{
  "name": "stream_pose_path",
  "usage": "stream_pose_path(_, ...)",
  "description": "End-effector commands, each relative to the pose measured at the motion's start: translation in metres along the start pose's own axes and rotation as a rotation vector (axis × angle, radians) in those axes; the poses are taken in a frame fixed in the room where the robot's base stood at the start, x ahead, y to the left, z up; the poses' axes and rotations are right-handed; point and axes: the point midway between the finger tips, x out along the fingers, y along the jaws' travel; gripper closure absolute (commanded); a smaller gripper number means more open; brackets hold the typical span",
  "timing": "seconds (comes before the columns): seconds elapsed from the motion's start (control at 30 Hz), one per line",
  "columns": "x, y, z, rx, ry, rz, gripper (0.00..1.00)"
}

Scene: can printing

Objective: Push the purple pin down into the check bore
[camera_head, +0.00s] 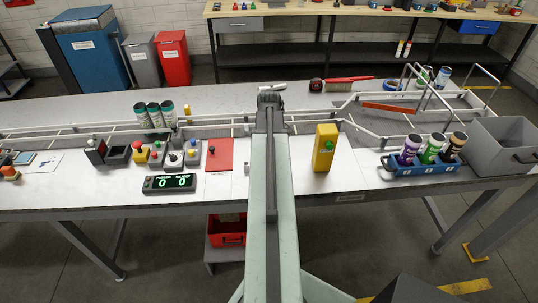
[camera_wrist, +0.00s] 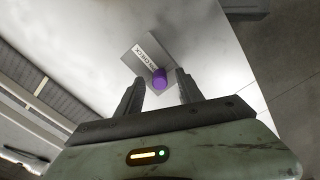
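In the wrist view a short purple pin (camera_wrist: 160,79) stands at the near end of a small grey plate (camera_wrist: 138,43) with a white printed label. The check bore itself cannot be seen; the pin covers the spot where it would be. My gripper (camera_wrist: 159,76) is open, with one dark finger on each side of the pin's line. The pin shows between the fingertips, with gaps on both sides; I cannot tell how far beyond them it lies. In the head view my arm hides the pin, the plate and my fingers.
Further right, a blue carrier (camera_head: 432,170) holds several cans beside a grey bin (camera_head: 500,150). Left are a red panel (camera_head: 219,155), coloured button boxes and a black counter (camera_head: 169,183). A guide rail runs behind.

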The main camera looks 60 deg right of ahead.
Motion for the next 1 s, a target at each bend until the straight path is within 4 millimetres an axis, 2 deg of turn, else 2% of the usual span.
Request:
stream_pose_path(0.27, -0.006, 0.000, 0.000, 0.000, 0.000, 0.000, 0.56)
stream_pose_path(0.37, -0.018, 0.000, 0.000, 0.000, 0.000, 0.000, 0.56)
stream_pose_path(0.7, -0.076, 0.000, 0.000, 0.000, 0.000, 0.000, 0.56)
stream_pose_path(0.8, -0.081, 0.000, 0.000, 0.000, 0.000, 0.000, 0.56)
stream_pose_path(1.0, -0.078, 0.000, 0.000, 0.000, 0.000, 0.000, 0.56)
